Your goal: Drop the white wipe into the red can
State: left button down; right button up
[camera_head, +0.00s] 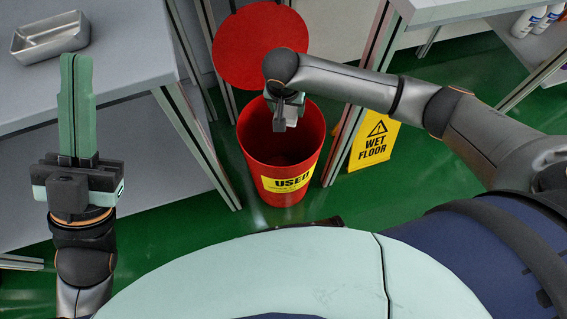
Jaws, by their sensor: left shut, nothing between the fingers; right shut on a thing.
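The red can (310,158) stands open on the green floor, with a yellow "USED" label on its front. Its round red lid (245,50) is raised behind the opening. My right gripper (280,127) reaches in from the right and points down over the can's mouth. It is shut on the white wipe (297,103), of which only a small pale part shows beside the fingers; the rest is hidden. My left gripper (76,60) is at the far left, away from the can, with its green fingers shut and empty, pointing up in the picture.
A grey table (125,60) with a metal tray (50,37) is at the left. A yellow wet floor sign (376,143) stands right of the can by a table leg. White bottles (528,22) sit on a shelf at the top right.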

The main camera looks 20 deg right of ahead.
jog(key=o, duration=1.3)
pick_arm(q)
notch_tip(320, 180, up, 5)
jog(key=m+p, duration=0.1)
jog(key=p, duration=0.4)
pick_arm(e)
jog(key=v, duration=0.8)
jog(key=shift+a+r, duration=0.1)
jog(key=shift+r, duration=0.25)
pick_arm(q)
jog(key=w+a+f+n+y, duration=0.1)
jog(key=w+f+n+y, duration=0.4)
jog(key=f, duration=0.3)
jog(key=shift+f+g+y+p, duration=0.25)
jog(key=shift+y+p, duration=0.2)
jog(key=shift+y, duration=0.45)
pick_arm(e)
jog(key=shift+v, duration=1.9)
pick_arm(q)
jog(key=shift+a+r, duration=0.1)
pick_arm(e)
jog(key=shift+s, duration=0.2)
